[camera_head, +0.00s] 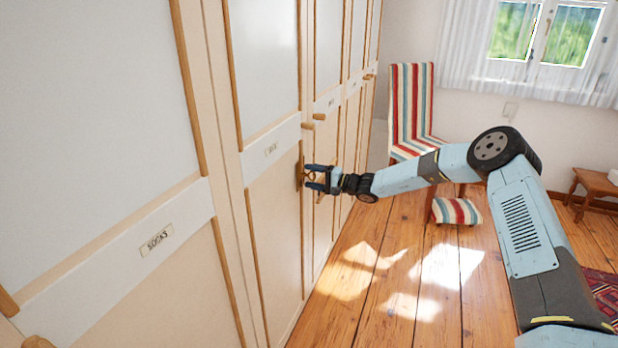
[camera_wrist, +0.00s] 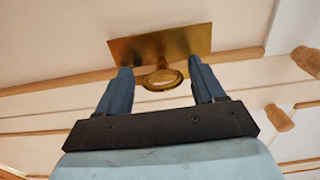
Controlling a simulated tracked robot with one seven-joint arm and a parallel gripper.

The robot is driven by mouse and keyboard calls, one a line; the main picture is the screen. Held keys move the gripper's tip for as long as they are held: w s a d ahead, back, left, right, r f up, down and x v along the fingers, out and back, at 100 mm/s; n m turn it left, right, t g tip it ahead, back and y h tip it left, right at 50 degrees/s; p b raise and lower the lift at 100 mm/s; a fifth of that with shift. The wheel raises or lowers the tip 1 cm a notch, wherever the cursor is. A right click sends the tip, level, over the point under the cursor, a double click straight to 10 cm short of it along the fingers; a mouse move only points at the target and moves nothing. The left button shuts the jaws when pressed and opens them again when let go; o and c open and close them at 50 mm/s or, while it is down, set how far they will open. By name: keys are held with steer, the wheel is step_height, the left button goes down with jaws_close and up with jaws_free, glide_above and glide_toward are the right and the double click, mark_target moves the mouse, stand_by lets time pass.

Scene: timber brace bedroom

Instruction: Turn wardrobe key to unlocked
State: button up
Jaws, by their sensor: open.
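The brass wardrobe key (camera_wrist: 162,78) sits at a rectangular brass lock plate (camera_wrist: 185,42) on the edge of a wardrobe door. My gripper (camera_wrist: 160,80) is open, with its two blue fingers on either side of the key's rounded bow. Whether the fingers touch the key cannot be told; a gap shows on each side. In the head view my gripper (camera_head: 308,178) is at the lock plate (camera_head: 299,172) of the wardrobe (camera_head: 270,190), and the key is small and partly hidden between the fingers.
Wooden knobs stick out from nearby doors, one (camera_head: 319,117) just above my gripper. A striped chair (camera_head: 412,110) stands behind the arm, with a striped footstool (camera_head: 457,211) below it. A small wooden table (camera_head: 597,182) is at the right. The sunlit floor (camera_head: 400,280) in front is clear.

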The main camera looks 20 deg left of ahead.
steer(key=s+d, duration=0.1)
steer(key=d, duration=1.2)
steer(key=shift+d, duration=0.4)
